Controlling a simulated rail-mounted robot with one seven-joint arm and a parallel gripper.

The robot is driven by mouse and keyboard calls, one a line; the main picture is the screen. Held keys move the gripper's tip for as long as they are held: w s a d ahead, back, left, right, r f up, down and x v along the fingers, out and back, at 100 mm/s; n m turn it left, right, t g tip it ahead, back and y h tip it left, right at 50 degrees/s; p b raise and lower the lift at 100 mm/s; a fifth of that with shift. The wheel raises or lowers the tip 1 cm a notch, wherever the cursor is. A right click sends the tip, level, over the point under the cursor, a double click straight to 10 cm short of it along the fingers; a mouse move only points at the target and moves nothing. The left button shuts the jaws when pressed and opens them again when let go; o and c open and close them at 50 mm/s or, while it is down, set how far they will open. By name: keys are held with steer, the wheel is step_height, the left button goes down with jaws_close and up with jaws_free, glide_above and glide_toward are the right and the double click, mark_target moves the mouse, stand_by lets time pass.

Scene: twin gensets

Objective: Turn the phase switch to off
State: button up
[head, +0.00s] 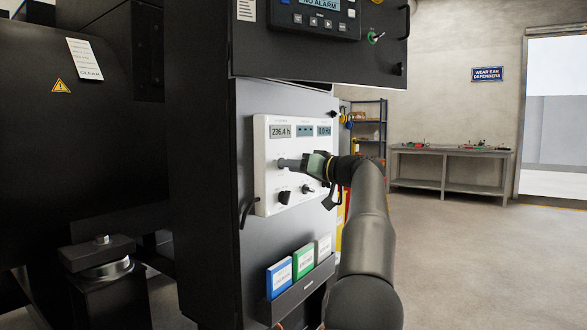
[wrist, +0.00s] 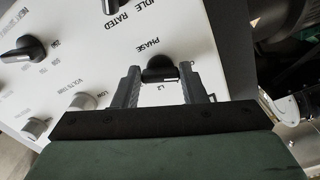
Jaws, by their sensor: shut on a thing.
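The phase switch (wrist: 160,70) is a black rotary knob on a white panel, under the printed word PHASE in the wrist view. My gripper (wrist: 160,78) has one finger on each side of the knob and is shut on it. A label L2 shows between the fingers, just below the knob. The knob's pointer is not clear, and no off mark can be read. In the head view my gripper (head: 283,163) reaches the white panel (head: 265,140) from the right, and its fingers hide the phase switch.
Another black knob (wrist: 30,50) and grey knobs (wrist: 82,102) sit beside the switch on the panel. An upper control box (head: 300,60) juts out above it. Blue, green and white binders (head: 303,262) stand in a holder below. The floor at right is open.

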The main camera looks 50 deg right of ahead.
steer(key=o, duration=1)
steer(key=s+d, duration=0.1)
steer(key=s, duration=1.6)
steer(key=shift+s, duration=0.2)
steer(key=shift+d, duration=0.1)
